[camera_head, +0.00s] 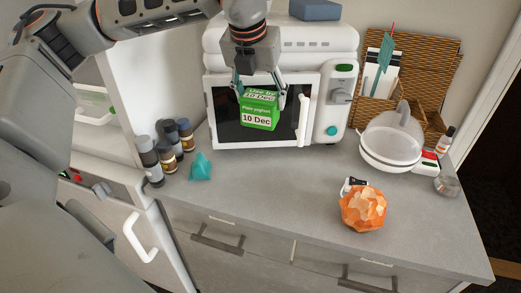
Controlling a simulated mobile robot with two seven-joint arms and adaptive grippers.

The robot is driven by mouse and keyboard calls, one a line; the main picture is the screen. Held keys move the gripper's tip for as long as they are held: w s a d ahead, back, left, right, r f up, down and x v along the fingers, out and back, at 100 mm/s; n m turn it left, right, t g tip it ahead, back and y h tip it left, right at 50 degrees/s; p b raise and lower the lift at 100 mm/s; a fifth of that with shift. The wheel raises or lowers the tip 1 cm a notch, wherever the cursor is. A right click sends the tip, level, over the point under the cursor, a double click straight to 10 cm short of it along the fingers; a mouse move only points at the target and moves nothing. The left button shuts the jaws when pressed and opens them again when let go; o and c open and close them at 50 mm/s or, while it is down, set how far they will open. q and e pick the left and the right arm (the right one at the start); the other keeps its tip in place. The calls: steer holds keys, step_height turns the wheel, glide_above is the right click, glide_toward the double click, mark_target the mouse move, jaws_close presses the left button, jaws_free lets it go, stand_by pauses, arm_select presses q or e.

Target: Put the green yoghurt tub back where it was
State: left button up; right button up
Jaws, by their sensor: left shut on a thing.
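A green yoghurt tub (260,110) with a white label reading "10 Dec" shows near the top middle of the head view. My left gripper (260,92) points down from above and is shut on the tub, with a finger on each side. The tub is in front of the dark door of a white microwave (214,138) and appears held above the counter. My right gripper is not in view. The place where the tub stood before cannot be told from this frame.
Several bottles (149,160) and a teal object (201,168) stand at the counter's left. An orange faceted object (363,208) sits near the front right. A lidded white bowl (391,142) and wicker trays (425,68) are at the right. The middle of the counter (275,185) is clear.

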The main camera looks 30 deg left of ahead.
arm_select(q)
step_height(320, 180, down, 15)
steer(key=shift+f+b, duration=0.1)
steer(key=shift+b, duration=0.2)
stand_by(0.3)
steer(key=shift+f, duration=0.2)
steer(key=o, duration=1.3)
